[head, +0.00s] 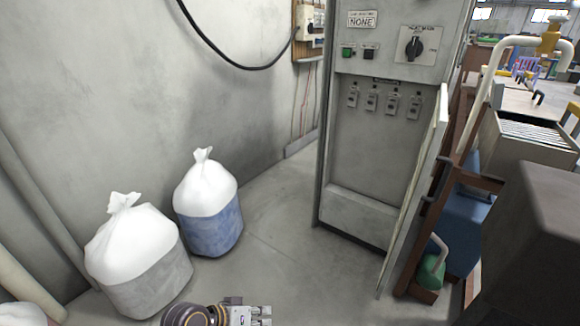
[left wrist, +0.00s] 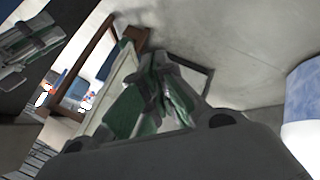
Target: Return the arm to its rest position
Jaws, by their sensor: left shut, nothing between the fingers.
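My left gripper (head: 262,314) shows at the bottom edge of the head view, low in front of the two bags and the cabinet. Its fingers point to the right. In the left wrist view the gripper's fingers (left wrist: 152,98) come together, shut, with nothing held. Most of the left arm is outside the head view. No copper spools can be made out.
A grey electrical cabinet (head: 352,160) stands ahead with its door (head: 418,185) open. White-topped bags, one grey (head: 150,285) and one blue (head: 212,232), stand by the left wall. Machinery crowds the right side. The floor (head: 280,225) between bags and cabinet is clear.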

